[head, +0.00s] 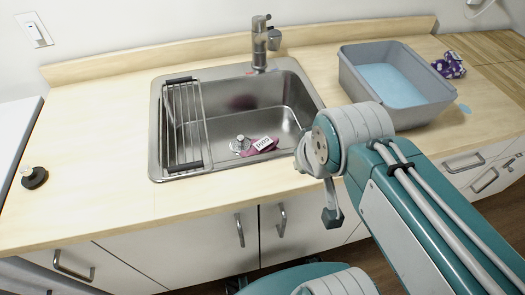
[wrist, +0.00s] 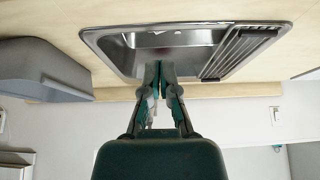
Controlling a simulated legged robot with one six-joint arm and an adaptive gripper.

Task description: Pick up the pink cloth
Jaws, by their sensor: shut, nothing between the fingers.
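The pink cloth (head: 261,147) lies crumpled on the floor of the steel sink (head: 215,160), with a white printed tag on it. It is beside the round drain, toward the front of the basin. My gripper (wrist: 161,68) shows in the wrist view with its fingers together and nothing between them. In that view, which looks upside down, the fingertips overlap the edge of the sink (wrist: 112,45). I cannot make out the cloth there. In the head view my arm is to the right of the cloth, apart from it, and the fingers cannot be made out clearly.
A wire rack (head: 184,125) covers the sink's left side. The faucet (head: 263,42) stands behind. A grey tub (head: 350,75) with blue inside is at right, near a purple dotted cloth (head: 449,65). A black knob (head: 34,177) sits left. The left counter is mostly clear.

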